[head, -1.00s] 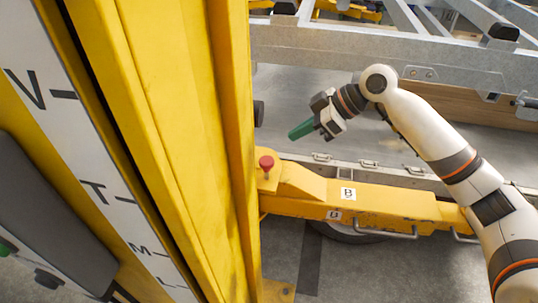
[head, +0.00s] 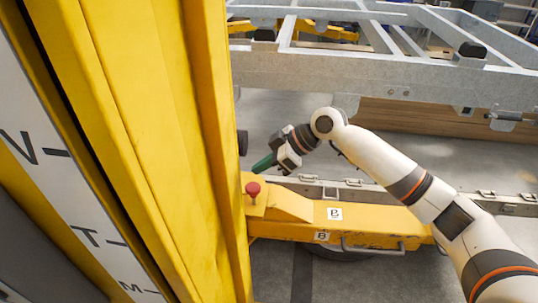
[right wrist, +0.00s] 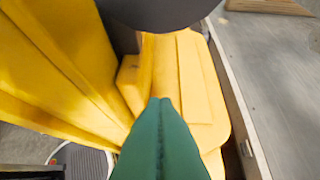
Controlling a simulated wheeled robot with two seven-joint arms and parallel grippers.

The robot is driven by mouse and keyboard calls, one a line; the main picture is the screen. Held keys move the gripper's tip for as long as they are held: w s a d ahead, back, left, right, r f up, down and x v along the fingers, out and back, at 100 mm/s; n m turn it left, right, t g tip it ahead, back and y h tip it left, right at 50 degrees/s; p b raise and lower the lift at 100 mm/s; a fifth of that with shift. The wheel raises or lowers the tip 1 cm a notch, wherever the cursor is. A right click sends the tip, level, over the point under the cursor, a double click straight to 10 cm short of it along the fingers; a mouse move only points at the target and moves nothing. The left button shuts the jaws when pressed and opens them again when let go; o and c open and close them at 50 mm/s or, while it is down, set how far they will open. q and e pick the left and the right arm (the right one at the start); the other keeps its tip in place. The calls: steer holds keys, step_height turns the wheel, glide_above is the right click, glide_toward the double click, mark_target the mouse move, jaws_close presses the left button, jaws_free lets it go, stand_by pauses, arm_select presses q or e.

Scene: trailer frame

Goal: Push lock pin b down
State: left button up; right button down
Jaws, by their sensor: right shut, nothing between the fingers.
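Lock pin b (head: 253,189) has a red mushroom cap and stands upright on the yellow beam (head: 290,205), which carries a white label with the letter B (head: 335,214). My right gripper (head: 262,164) has green fingers, shut and empty. In the head view it is just behind and above the red cap, with a small gap in the picture. In the right wrist view the shut green fingertips (right wrist: 160,102) point over the yellow beam (right wrist: 185,75). No red cap shows there. My left gripper is not in view.
A tall yellow post (head: 150,130) with a lettered white strip (head: 70,200) stands close on the left of the pin. A grey metal trailer frame (head: 340,72) lies behind.

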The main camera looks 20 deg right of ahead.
mark_target(257, 192)
steer(key=f, duration=0.1)
steer(key=a+f+p, duration=0.1)
steer(key=f, duration=0.1)
steer(key=a+f, duration=0.1)
steer(key=shift+w+f+p, duration=0.35)
steer(key=shift+f, duration=0.55)
steer(key=shift+d+f, duration=0.1)
steer(key=f+b, duration=0.2)
steer(key=f, duration=0.1)
steer(key=shift+a+f+b, duration=0.2)
steer(key=shift+f+b, duration=0.1)
steer(key=shift+b, duration=0.05)
steer(key=shift+d, duration=0.1)
steer(key=shift+s, duration=0.1)
